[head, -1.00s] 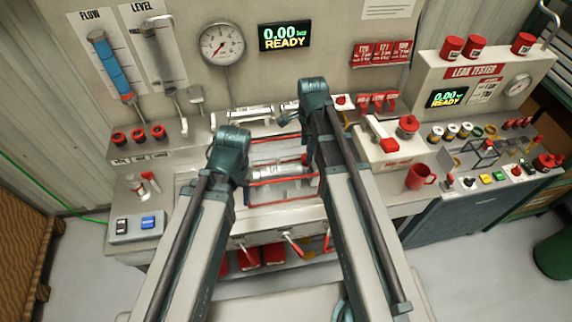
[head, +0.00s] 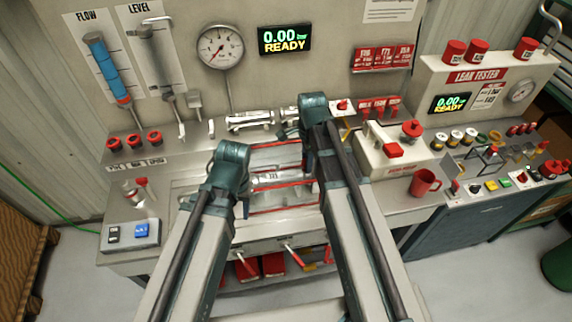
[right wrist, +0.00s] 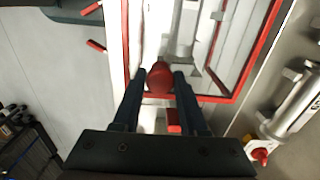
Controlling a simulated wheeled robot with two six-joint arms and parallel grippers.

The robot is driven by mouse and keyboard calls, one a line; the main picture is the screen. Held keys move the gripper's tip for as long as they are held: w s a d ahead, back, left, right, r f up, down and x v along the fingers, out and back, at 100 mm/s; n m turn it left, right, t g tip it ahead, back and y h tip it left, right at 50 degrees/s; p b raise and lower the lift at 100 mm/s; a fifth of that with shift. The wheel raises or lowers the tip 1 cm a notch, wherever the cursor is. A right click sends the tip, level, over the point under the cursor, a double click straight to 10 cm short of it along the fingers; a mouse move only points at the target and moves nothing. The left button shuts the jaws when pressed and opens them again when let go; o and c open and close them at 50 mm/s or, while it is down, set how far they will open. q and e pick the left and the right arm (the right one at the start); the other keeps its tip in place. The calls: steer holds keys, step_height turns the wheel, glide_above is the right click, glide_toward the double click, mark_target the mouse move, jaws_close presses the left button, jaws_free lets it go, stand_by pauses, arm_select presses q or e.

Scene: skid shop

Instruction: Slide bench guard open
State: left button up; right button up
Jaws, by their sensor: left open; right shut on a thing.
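The bench guard is a clear cover with a red frame (head: 275,210) lying over the middle of the bench, with a metallic cylinder (head: 268,179) beneath it. In the right wrist view the red frame (right wrist: 238,70) shows at close range. My right gripper (right wrist: 160,74) is shut on a round red knob (right wrist: 160,82) at the frame's near edge. In the head view my right wrist (head: 314,110) hides that knob. My left gripper (head: 243,207) is open at the guard's left side, mostly hidden by its own wrist.
A switch box (head: 130,235) sits at the bench's left front. A metallic rail (head: 250,120) lies behind the guard. Red-handled levers (head: 294,253) stick out at the front.

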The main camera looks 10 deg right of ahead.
mark_target(262, 176)
steer(key=shift+a, duration=1.8)
steer(key=shift+c, duration=0.2)
steer(key=shift+s+a, duration=0.1)
steer(key=shift+a, duration=1.75)
steer(key=shift+a, duration=1.8)
steer(key=shift+s+a, duration=0.15)
steer(key=shift+a, duration=1.45)
